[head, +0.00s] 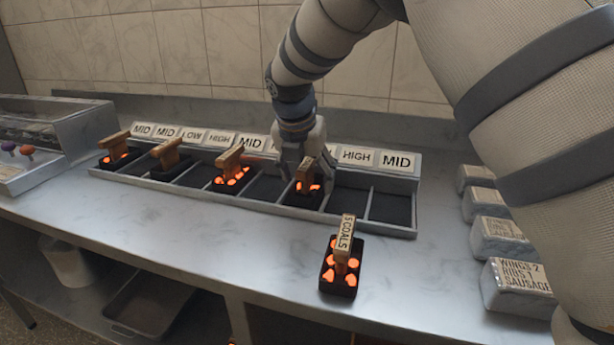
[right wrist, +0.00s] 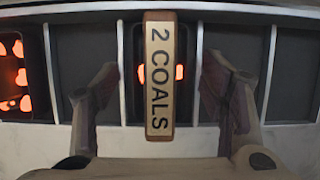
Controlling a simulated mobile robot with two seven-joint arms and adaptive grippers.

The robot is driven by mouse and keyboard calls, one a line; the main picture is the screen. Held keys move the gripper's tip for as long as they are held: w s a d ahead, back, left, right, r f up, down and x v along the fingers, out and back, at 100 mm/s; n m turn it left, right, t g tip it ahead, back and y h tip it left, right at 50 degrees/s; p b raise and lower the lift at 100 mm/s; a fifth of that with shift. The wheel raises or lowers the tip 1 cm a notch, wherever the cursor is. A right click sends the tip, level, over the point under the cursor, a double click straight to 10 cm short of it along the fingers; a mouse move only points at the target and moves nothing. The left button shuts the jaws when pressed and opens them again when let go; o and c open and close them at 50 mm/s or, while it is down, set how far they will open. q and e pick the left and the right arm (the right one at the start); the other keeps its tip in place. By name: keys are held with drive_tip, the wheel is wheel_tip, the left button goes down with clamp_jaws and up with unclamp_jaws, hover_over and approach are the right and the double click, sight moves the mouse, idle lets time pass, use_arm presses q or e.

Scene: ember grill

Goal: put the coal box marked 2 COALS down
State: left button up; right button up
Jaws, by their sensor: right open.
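The coal box marked 2 COALS (head: 307,198) sits in a compartment of the long grey tray (head: 402,232), right of the tray's middle. Its wooden handle (right wrist: 160,75) stands up and reads 2 COALS in the right wrist view, with glowing coals below it. My right gripper (head: 300,162) is at this box from above and behind. In the right wrist view its two fingers (right wrist: 160,100) stand apart on either side of the handle, with gaps on both sides. The label card behind this compartment is hidden by the gripper. My left gripper is not in view.
A box marked 5 COALS (head: 340,270) stands on the counter in front of the tray. Three other coal boxes sit in the tray's left compartments. Two empty compartments lie right of the 2 COALS box, behind them HIGH (head: 357,156) and MID cards. Wrapped packs (head: 515,285) stand at right.

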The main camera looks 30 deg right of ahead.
drive_tip(key=v, duration=1.1)
drive_tip(key=shift+s+r+p, duration=0.2)
drive_tip(key=shift+r+p, duration=0.1)
drive_tip(key=shift+p, duration=0.1)
drive_tip(key=shift+a, duration=0.1)
